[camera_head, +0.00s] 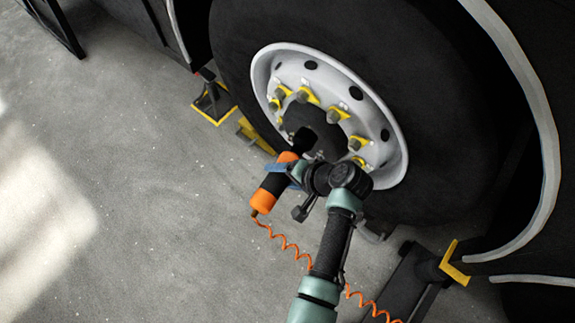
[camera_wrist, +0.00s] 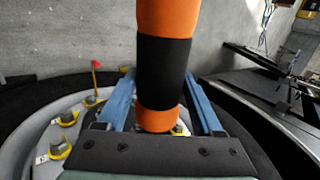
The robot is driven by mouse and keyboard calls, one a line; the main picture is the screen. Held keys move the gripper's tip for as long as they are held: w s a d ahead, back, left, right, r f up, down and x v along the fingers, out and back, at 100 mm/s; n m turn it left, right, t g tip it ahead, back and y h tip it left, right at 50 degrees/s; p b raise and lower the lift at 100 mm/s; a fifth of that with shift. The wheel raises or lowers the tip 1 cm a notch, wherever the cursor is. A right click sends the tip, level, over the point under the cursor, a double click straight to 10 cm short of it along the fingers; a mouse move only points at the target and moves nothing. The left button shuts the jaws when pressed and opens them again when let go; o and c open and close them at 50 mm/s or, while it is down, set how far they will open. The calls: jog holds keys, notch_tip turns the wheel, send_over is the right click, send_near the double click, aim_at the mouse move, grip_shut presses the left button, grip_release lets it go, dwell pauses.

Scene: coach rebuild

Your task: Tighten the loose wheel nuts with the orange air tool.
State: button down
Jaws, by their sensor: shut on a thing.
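The orange and black air tool (camera_head: 269,188) is held in my gripper (camera_head: 290,172) in front of the wheel (camera_head: 335,88). In the wrist view the tool (camera_wrist: 165,65) stands between the two blue fingers of my gripper (camera_wrist: 165,108), which are shut on it. The tool's dark nose points at the lower left of the wheel's nut ring; whether it touches a nut is hidden. Several wheel nuts (camera_head: 333,115) with yellow pointers show around the dark hub. My arm hides the lower nuts.
An orange coiled hose (camera_head: 289,247) hangs from the tool and runs behind my arm. A black and yellow stand (camera_head: 213,103) is left of the wheel. A dark ramp-like piece with a yellow end (camera_head: 453,266) lies at lower right. The grey floor at left is clear.

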jog(key=shift+r+m+t, duration=0.1)
jog(key=shift+m+t, duration=0.5)
jog(key=shift+w+d, duration=0.15)
jog(key=shift+w+d+b, duration=0.7)
jog(key=shift+w+b, duration=0.2)
jog(key=shift+w, duration=0.1)
jog(key=shift+w+d+b, duration=0.65)
jog(key=shift+w+b, duration=0.2)
jog(key=shift+w, duration=0.1)
jog(key=shift+w+d, duration=0.25)
jog(key=shift+w, duration=0.05)
